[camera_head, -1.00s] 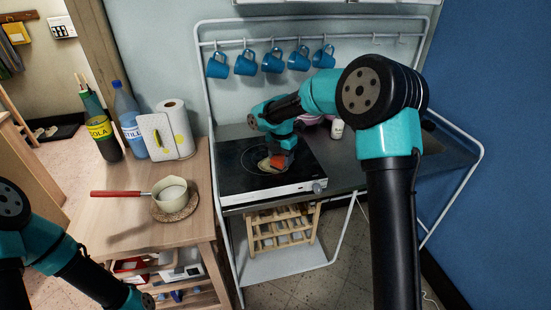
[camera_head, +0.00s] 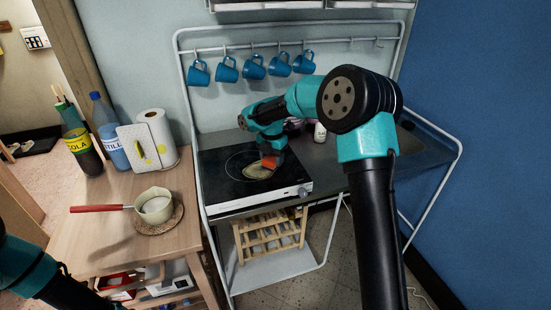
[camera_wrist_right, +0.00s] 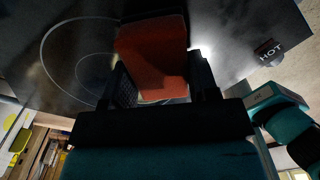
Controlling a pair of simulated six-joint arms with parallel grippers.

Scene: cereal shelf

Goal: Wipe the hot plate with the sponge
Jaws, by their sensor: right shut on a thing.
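The black hot plate (camera_head: 225,186) stands on the metal counter, with a silver front edge and a knob at its right. A yellow-brown stain (camera_head: 257,172) lies on its cooking ring. My right gripper (camera_head: 268,152) is over the hot plate, shut on the orange-red sponge (camera_head: 270,162). The sponge is at the back right edge of the stain and seems to touch the plate. The right wrist view shows the sponge (camera_wrist_right: 152,55) between the two dark fingers, with the plate's ring lines beyond. My left arm shows at the lower left, its gripper out of the picture.
A white pot (camera_head: 154,205) with a red handle sits on a round mat on the wooden table (camera_head: 95,250). Bottles and a paper roll (camera_head: 150,125) stand behind it. Blue mugs (camera_head: 253,67) hang above the counter. A white jar (camera_head: 320,131) stands behind my right arm.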

